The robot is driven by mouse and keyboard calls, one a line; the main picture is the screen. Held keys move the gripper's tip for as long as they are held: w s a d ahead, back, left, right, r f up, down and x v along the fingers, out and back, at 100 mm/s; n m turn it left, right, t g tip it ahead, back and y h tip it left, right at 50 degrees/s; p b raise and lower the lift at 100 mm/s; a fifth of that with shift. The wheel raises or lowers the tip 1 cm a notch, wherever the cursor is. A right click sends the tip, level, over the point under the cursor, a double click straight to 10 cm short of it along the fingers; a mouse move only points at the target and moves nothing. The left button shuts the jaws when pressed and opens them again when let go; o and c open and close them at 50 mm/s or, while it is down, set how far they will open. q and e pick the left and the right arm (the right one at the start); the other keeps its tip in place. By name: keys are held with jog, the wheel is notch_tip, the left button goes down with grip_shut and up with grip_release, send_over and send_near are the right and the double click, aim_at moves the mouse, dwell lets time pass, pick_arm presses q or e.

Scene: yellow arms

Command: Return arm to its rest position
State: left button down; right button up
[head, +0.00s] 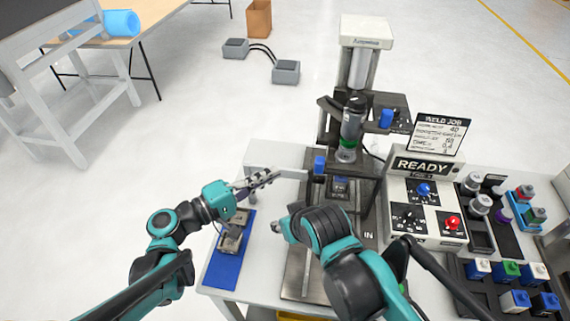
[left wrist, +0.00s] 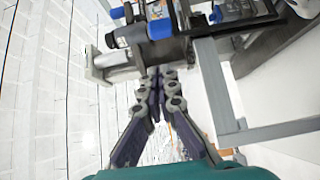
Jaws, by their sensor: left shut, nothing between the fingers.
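My left arm is teal and black and comes in from the left in the head view. Its gripper (head: 262,179) is shut and empty, level with the front left of the welding press (head: 352,120), near a grey bar on it. In the left wrist view the fingers (left wrist: 160,76) lie together, pointing at the press's blue-capped parts (left wrist: 159,29); I cannot tell whether they touch.
A blue mat (head: 223,268) with metal fixtures (head: 231,236) lies under the left arm. The control box (head: 425,205) reads READY, with a weld job sign (head: 439,133) above it. Racks of coloured-capped parts (head: 505,272) stand at right. Open floor lies left of the table.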

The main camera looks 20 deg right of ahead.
pick_arm(q)
jog(key=a, duration=0.4)
jog(key=shift+s+a, duration=0.25)
jog(key=shift+s, duration=0.05)
jog(key=s+a+f+t+y, duration=0.1)
jog(key=s+a+f+y, duration=0.1)
jog(key=a+y, duration=0.4)
jog(key=s+a+f+m+t+y, duration=0.1)
jog(key=a+f+y, duration=0.3)
jog(key=a, duration=1)
jog(key=s+a+f+m+t+y, duration=0.1)
jog(key=s+a+f+y, duration=0.2)
jog(key=a+y, duration=0.4)
jog(key=a, duration=0.3)
jog(key=shift+s+t+y, duration=0.3)
jog(key=shift+s+t, duration=0.05)
jog(key=shift+t, duration=0.05)
